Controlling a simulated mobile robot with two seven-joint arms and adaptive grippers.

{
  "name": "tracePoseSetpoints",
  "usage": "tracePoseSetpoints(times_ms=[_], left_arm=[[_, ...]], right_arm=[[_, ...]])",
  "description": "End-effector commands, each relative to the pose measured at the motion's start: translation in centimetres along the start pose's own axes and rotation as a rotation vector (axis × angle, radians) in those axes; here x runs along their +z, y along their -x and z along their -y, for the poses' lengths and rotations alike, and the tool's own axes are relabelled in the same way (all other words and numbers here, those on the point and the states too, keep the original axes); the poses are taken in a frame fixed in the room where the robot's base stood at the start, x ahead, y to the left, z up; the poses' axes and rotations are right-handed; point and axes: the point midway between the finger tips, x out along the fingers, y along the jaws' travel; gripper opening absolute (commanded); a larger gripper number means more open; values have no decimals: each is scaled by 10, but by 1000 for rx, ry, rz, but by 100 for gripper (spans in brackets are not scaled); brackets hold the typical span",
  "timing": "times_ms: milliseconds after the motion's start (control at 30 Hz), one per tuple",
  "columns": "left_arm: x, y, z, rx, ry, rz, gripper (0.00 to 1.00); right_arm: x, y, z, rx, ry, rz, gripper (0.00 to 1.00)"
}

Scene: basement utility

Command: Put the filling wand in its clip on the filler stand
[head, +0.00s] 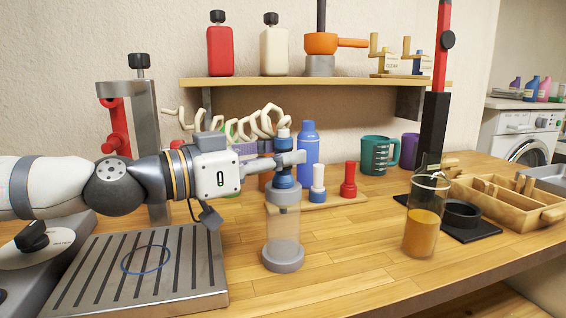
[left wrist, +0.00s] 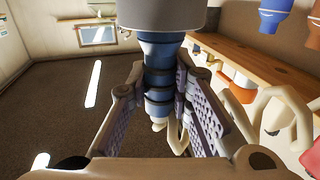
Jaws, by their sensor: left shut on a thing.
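The filling wand (head: 284,198) has a blue grip, a grey collar, a clear tube and a grey foot. My left gripper (head: 288,162) is shut around its blue grip and holds it upright over the wooden worktop. I cannot tell whether the foot touches the wood. In the left wrist view the blue grip (left wrist: 158,75) sits between the finger pads. A cream coiled hose (head: 240,127) runs left behind my gripper. The filler stand (head: 152,115) is a grey post at the left with red parts (head: 116,130); its clip is not clearly distinguishable. My right gripper is out of view.
A slotted drip tray (head: 100,285) with a blue ring mark lies front left. The worktop between wand and bottle is clear.

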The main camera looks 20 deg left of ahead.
Motion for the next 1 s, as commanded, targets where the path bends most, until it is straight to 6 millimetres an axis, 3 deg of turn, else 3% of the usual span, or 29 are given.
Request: tracePoseSetpoints(times_ms=[167,700,833,1000], left_arm=[[-20,1,-2,2,-5,-4,0],[-160,2,-6,0,-7,-6,0],[-175,0,-4,0,-2,-1,0],[-180,0,-4,1,1,1,0]], right_arm=[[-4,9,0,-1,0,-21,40],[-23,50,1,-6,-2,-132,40],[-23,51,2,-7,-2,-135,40],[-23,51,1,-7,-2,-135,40]])
